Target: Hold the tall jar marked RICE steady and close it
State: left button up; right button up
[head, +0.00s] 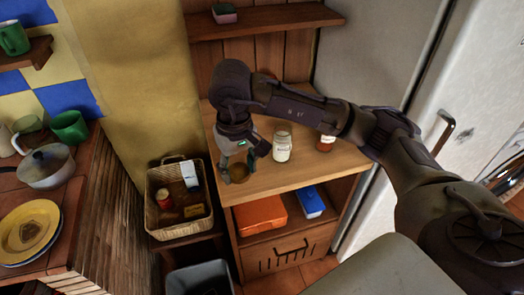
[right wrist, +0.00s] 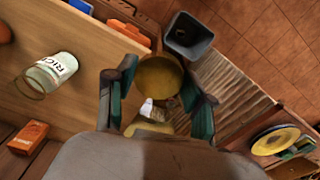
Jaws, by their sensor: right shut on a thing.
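The tall clear jar marked RICE (head: 282,143) stands upright on the wooden counter, with pale contents. In the right wrist view the jar (right wrist: 50,72) is at the left, its RICE label readable. I see no lid on it. My right gripper (head: 238,168) is shut on a round brownish-yellow lid (head: 238,172), left of the jar and apart from it. In the right wrist view the lid (right wrist: 158,76) sits between the two fingertips (right wrist: 160,92). My left gripper is not in view.
A small jar with brown contents (head: 326,143) stands right of the RICE jar. A wicker basket (head: 152,212) is left of the counter, with a grey bin (head: 200,279) in front. Orange (head: 260,214) and blue (head: 311,202) boxes sit on the shelf below. A fridge (head: 478,95) stands right.

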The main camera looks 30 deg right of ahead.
aim_at(283, 135)
jog(key=i+j, duration=0.1)
jog(key=j, duration=0.45)
jog(key=i+j, duration=0.1)
jog(key=j, duration=0.45)
jog(key=z, duration=1.6)
